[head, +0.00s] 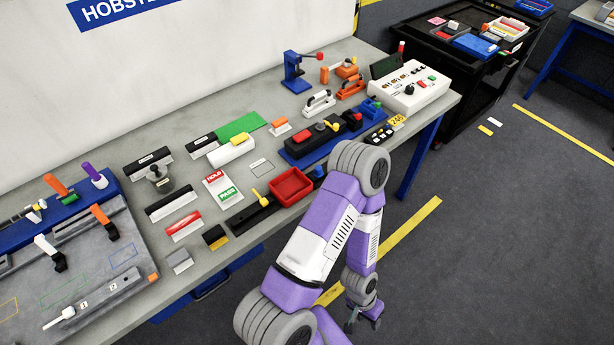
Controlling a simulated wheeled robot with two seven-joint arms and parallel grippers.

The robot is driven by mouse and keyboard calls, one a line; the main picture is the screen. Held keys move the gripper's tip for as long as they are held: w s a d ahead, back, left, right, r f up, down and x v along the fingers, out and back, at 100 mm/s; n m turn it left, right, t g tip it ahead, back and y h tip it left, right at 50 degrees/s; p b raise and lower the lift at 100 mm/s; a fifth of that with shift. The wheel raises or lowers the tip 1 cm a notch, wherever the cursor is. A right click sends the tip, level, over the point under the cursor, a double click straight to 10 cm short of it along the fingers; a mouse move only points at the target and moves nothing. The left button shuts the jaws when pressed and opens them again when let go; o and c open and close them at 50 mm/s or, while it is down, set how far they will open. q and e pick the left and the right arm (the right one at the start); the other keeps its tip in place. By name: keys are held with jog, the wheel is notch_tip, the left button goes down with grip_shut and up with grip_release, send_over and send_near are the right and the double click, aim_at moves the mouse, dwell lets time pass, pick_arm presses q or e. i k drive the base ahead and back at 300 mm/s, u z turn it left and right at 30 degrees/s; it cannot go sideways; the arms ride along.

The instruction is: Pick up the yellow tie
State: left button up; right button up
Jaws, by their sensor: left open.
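I cannot tell for sure which thing is the yellow tie. Small yellow things on the grey bench (130,145) include a yellow piece (239,140) on a white block, a yellow-headed lever (257,196) on a black rail, and a yellow tag (397,121) near the control box. A small yellow piece (486,130) lies on the floor at the right. My left gripper (362,323) hangs low, beyond the bench's front edge, over the dark floor. It is open, small in view, and apart from all of these. My right gripper is not in view.
A red tray (291,186), a white control box (409,88) and a blue press (297,72) stand on the bench. A grey fixture board (75,250) fills its left end. A black cart (462,50) stands at the back right. The floor at right is mostly clear.

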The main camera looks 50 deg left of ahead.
aim_at(264, 202)
jog(key=i, duration=1)
jog(key=u, duration=4.1)
